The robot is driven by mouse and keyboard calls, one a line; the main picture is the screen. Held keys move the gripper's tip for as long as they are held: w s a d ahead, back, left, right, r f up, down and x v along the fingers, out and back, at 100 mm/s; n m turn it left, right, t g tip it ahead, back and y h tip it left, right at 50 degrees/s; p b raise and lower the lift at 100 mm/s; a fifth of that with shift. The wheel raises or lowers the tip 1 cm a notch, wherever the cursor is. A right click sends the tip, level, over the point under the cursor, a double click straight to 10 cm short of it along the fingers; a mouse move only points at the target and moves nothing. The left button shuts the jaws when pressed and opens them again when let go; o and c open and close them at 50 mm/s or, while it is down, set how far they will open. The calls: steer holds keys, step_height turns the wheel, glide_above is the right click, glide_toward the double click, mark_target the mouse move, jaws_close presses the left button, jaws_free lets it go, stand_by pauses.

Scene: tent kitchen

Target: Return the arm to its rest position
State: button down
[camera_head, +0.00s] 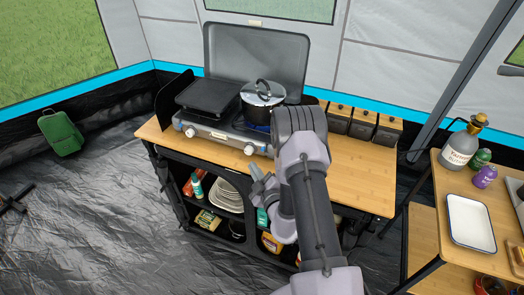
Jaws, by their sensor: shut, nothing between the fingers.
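My arm (308,200) rises from the bottom of the view and bends at an elbow above the kitchen counter. My gripper (257,177) hangs in front of the counter's front edge, left of my forearm. It is shut and holds nothing. It is apart from the pot and the stove. My arm hides part of the counter and of the shelves below.
A camping stove (224,128) with a lidded pot (263,97) stands on the wooden counter (345,182). Several dark boxes (362,122) line its back. A side table at right holds a white tray (470,222) and bottles (459,149). Floor (90,215) at left is mostly clear.

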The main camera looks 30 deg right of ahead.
stand_by(0.4)
steer(key=w+a+r+n+g+y+b, duration=0.1)
steer(key=a+r+n+g+y, duration=0.1)
steer(key=a+r+n+y, duration=1.2)
steer(key=s+a+r+n+g+y, duration=0.1)
steer(key=s+a+r+n+g, duration=0.35)
steer(key=a+n, duration=0.25)
steer(key=s+a+r+n+g+y, duration=0.1)
steer(key=s+a+r+n+g, duration=0.3)
steer(key=a+n, duration=0.35)
steer(key=s+a+n+g+h+b, duration=0.2)
steer(key=s+n+g+h, duration=0.25)
steer(key=s+n, duration=1.15)
steer(key=s+d+n+t+h, duration=0.1)
steer(key=s+d+n+h, duration=0.1)
steer(key=d+n+h, duration=0.2)
steer(key=s+d+n+t+h, duration=0.2)
steer(key=s+d+n+h, duration=0.1)
steer(key=d+n, duration=0.4)
steer(key=n, duration=0.3)
steer(key=shift+s+d+r+n+t+h, duration=0.15)
steer(key=shift+s+r+n+t+h, duration=0.15)
steer(key=shift+r+n+h, duration=0.1)
